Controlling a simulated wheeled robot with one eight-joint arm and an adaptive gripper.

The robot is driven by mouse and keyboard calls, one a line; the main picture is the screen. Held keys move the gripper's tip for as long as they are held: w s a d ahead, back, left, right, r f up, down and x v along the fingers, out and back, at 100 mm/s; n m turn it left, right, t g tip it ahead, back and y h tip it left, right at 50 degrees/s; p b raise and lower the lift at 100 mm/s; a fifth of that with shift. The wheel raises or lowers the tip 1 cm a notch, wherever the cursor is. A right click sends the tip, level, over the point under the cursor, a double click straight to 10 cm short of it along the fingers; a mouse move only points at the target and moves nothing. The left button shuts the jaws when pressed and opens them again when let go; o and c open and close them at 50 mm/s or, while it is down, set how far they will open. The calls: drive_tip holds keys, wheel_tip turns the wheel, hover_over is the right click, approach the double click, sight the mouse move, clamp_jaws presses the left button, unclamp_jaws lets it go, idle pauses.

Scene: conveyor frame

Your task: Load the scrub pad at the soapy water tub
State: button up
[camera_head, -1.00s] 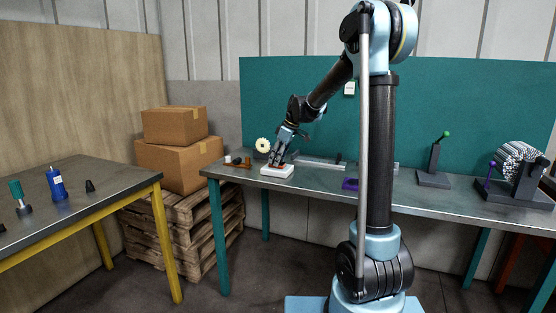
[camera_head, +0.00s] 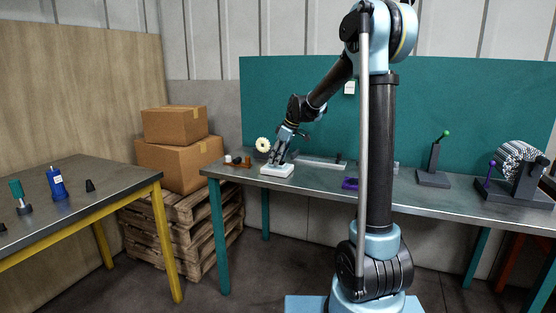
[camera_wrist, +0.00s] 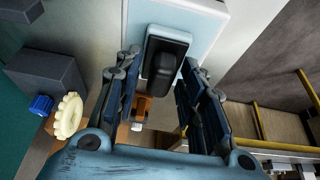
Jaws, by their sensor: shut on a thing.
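The white tub (camera_head: 277,171) sits near the left front edge of the far bench, with a pale blue inside (camera_wrist: 207,20) in the wrist view. My gripper (camera_head: 275,161) is right over it, pointing down. The pad lies over the tub's pale surface. The pad's underside is hidden, so I cannot tell how deep it sits.
A cream toothed wheel (camera_head: 263,145) on a grey block stands behind the tub. Small brown parts (camera_head: 243,163) lie to its left. A purple part (camera_head: 350,183) and a green-knobbed lever stand (camera_head: 433,178) are farther right. The bench between the tub and the purple part is mostly clear.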

drive_tip(key=shift+r, duration=3.45)
drive_tip(key=shift+s, duration=0.1)
